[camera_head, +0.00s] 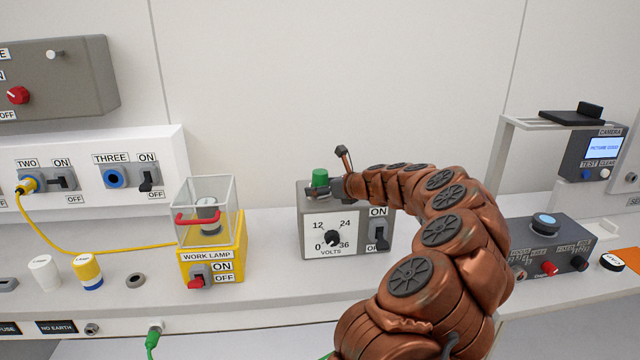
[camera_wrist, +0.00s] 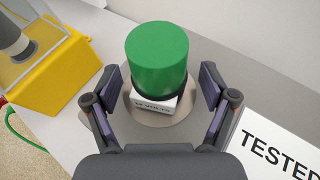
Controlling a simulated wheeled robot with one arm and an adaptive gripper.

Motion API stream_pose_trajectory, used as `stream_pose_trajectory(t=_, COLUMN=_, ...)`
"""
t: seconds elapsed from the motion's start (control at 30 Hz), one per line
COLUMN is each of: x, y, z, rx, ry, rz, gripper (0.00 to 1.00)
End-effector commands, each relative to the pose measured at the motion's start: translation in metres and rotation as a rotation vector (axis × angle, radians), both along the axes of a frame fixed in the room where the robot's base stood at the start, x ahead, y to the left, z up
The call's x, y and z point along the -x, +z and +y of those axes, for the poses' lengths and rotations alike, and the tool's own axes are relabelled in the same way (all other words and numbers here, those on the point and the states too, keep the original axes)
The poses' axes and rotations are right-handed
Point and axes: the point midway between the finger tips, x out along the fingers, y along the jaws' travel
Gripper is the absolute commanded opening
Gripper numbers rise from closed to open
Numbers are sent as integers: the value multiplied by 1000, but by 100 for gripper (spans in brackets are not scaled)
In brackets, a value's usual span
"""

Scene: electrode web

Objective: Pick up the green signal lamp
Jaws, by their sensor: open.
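The green signal lamp (camera_wrist: 157,58) has a green cylindrical cap, a dark collar and a pale labelled base in the wrist view. It stands on a round beige patch. My gripper (camera_wrist: 163,84) is open, with one finger on each side of the lamp and visible gaps to both. In the head view the green cap (camera_head: 320,176) shows above the grey volts box (camera_head: 313,217), with my gripper (camera_head: 325,191) at it. The lamp's lower part is hidden there.
The yellow work lamp box (camera_head: 212,268) with a clear cover stands to the left and also shows in the wrist view (camera_wrist: 55,68). A white "TESTED" label (camera_wrist: 275,145) lies right of my gripper. A grey box with a blue button (camera_head: 546,238) stands right of my arm.

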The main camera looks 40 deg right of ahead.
Motion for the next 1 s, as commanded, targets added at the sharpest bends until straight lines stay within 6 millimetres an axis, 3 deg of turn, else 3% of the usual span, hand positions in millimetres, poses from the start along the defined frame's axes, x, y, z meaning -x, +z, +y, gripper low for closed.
stream_pose_trajectory(t=0.4, x=-8, y=-4, z=0, rx=0, ry=1, rz=1, gripper=82)
stream_pose_trajectory(t=1.0, x=-8, y=-4, z=0, rx=0, ry=0, rz=2, gripper=20)
